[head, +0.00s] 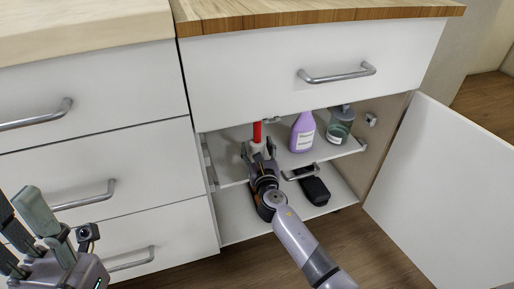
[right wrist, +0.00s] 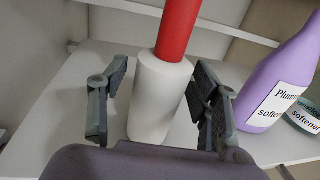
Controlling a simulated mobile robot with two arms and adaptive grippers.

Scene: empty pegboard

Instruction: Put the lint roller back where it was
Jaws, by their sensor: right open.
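The lint roller (head: 257,140), with a red handle and a white roll, stands upright on the upper shelf (head: 232,170) inside the open cabinet. In the right wrist view the lint roller (right wrist: 160,95) is between the two fingers of my right gripper (right wrist: 155,105). The fingers are open, with a visible gap on the left side; the right finger is close to the roll. In the head view my right gripper (head: 259,152) reaches in at the shelf and hides the lower part of the roller. My left gripper (head: 40,235) is at the lower left, away from the cabinet opening, with its fingers spread.
A black object (head: 315,190) lies on the lower shelf. The cabinet door (head: 445,190) stands open at right; the wooden countertop (head: 310,14) overhangs above.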

